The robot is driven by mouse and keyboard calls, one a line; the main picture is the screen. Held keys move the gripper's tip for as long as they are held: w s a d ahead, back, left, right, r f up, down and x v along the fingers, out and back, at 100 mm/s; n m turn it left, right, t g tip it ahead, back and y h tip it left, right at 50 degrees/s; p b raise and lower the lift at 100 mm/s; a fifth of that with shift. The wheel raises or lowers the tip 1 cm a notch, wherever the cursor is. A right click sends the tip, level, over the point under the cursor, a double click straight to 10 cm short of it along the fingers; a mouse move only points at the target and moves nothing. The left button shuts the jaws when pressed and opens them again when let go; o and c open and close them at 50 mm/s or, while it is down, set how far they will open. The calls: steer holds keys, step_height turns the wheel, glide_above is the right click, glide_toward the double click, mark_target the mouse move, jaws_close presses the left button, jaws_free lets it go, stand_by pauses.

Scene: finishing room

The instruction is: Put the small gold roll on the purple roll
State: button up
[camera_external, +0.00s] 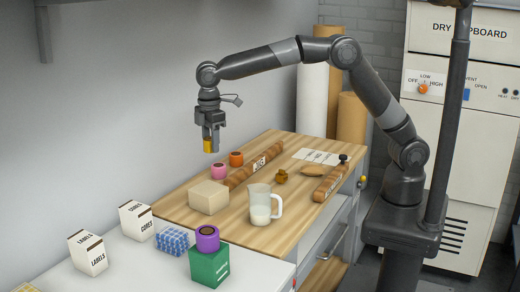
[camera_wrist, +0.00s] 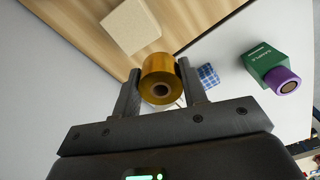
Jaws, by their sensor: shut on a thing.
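The small gold roll (camera_wrist: 158,73) is held between the two fingers of my gripper (camera_wrist: 160,88) in the wrist view. In the external view, my gripper (camera_external: 211,142) is high above the wooden table, with the gold roll (camera_external: 208,146) at its tip. The purple roll (camera_external: 207,238) lies on top of a green box (camera_external: 209,267) at the front of the white counter, apart from my gripper and lower down. In the wrist view the purple roll (camera_wrist: 285,81) and green box (camera_wrist: 262,62) are at the right.
A beige block (camera_external: 209,198), a pink roll (camera_external: 218,171), an orange roll (camera_external: 236,159) and a measuring jug (camera_external: 262,207) stand on the wooden table (camera_external: 177,205). Two white label boxes (camera_external: 88,253) and a blue checked block (camera_external: 172,240) stand near the green box.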

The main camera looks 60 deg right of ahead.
steer(key=s+a+r+n, duration=0.3)
steer(key=s+a, duration=0.8)
steer(key=a, duration=0.5)
glide_above(210, 226)
step_height(210, 226, down, 7)
steer(key=shift+d+r, duration=0.15)
steer(key=shift+r, duration=0.05)
steer(key=shift+s+a+f, duration=0.15)
steer(key=shift+a+f, duration=0.05)
steer(key=shift+f, duration=1.95)
steer(key=o, duration=1)
steer(key=shift+f, duration=0.1)
